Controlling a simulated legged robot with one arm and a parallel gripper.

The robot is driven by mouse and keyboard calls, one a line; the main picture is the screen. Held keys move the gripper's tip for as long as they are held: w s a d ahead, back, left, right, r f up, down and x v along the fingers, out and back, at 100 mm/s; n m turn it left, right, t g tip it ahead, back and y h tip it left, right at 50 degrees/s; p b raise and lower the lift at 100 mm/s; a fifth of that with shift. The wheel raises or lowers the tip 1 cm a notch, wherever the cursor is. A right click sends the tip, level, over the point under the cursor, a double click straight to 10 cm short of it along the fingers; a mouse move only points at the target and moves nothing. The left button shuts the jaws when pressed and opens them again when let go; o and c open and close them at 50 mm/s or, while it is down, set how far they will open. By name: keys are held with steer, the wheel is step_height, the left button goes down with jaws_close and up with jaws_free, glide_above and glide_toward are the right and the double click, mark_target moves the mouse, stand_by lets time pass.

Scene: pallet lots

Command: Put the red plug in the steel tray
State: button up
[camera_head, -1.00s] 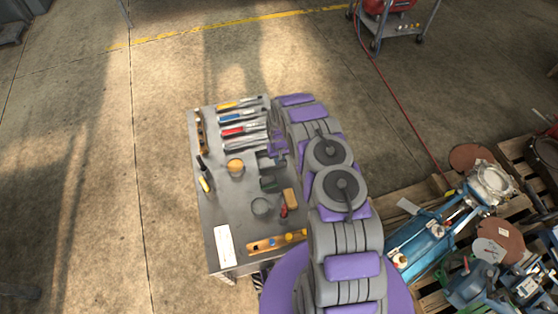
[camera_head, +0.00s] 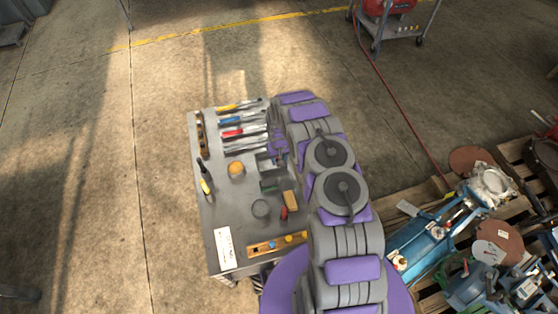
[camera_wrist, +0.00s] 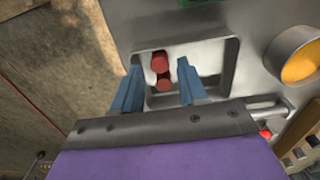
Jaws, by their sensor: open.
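The red plug (camera_wrist: 160,63) is inside the steel tray (camera_wrist: 222,75) in the wrist view. It shows as two red rounded parts with a darker, narrower piece between them. It lies in the left half of the tray, apart from the fingers. My gripper (camera_wrist: 160,88) is open, with its two blue fingers on either side of the plug's line. It holds nothing. In the head view my gripper (camera_head: 277,160) is over the right side of the grey table, and the arm partly hides the tray there.
A pallet of machine parts (camera_head: 440,235) stands at right. Floor is clear at left.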

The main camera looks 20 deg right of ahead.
steer(key=s+r+p, duration=0.1)
steer(key=s+r, duration=0.2)
steer(key=r, duration=1.1)
steer(key=s+r+p, duration=0.1)
steer(key=s+r, duration=0.1)
steer(key=r, duration=1.3)
steer(key=s+r, duration=0.8)
steer(key=r, duration=0.3)
steer(key=s+a+r, duration=0.1)
steer(key=s+r, duration=0.3)
steer(key=s, duration=0.6)
steer(key=s+a+r+g, duration=0.1)
steer(key=s+r, duration=0.3)
steer(key=s, duration=0.7)
steer(key=s+a+r, duration=0.2)
steer(key=s+r, duration=0.3)
steer(key=s, duration=0.5)
steer(key=shift+s+a+g, duration=0.2)
steer(key=shift+a+g, duration=0.05)
steer(key=shift+g, duration=0.15)
